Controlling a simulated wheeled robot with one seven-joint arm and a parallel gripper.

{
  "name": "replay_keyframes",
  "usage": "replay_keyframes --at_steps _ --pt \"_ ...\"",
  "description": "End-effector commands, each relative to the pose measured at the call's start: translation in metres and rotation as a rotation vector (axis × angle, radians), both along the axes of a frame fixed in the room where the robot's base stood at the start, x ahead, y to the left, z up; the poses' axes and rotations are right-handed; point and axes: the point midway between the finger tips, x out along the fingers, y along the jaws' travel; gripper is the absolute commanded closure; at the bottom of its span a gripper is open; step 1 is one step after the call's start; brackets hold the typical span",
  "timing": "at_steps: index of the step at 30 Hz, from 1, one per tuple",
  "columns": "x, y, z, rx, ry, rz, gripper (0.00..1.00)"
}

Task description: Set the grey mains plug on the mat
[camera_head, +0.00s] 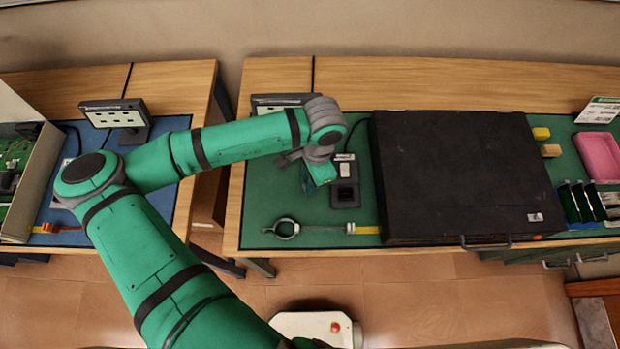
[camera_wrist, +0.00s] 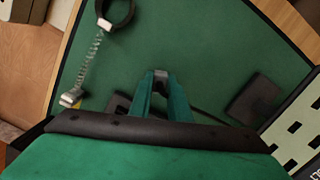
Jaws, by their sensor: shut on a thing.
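My gripper (camera_head: 308,185) is over the green mat (camera_head: 265,185), left of the black case. In the wrist view, my gripper (camera_wrist: 160,82) is shut, with a small grey-black piece, seemingly the grey mains plug (camera_wrist: 160,74), between its fingertips. The fingers hide most of it, and I cannot make out the plug in the head view.
A dark switch unit (camera_head: 346,192) with a cable lies just right of my gripper. A wrist strap (camera_head: 287,229) with a coiled cord lies along the mat's front. A large black case (camera_head: 455,175) fills the right. A sign stand (camera_head: 280,102) is behind. The mat's left part is clear.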

Motion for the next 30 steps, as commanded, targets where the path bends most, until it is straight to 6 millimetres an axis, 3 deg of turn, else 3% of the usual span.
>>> replay_keyframes --at_steps 12,13,15,25,30 --pt "0.000 0.000 -0.006 -0.001 0.000 0.001 0.96" --pt "0.000 0.000 -0.006 -0.001 -0.001 0.002 0.79" --pt "0.000 0.001 -0.006 0.000 -0.002 0.002 0.65" --pt "0.000 0.001 -0.004 0.000 -0.002 0.002 0.65" --pt "0.002 -0.001 0.013 -0.002 -0.003 0.002 0.65"
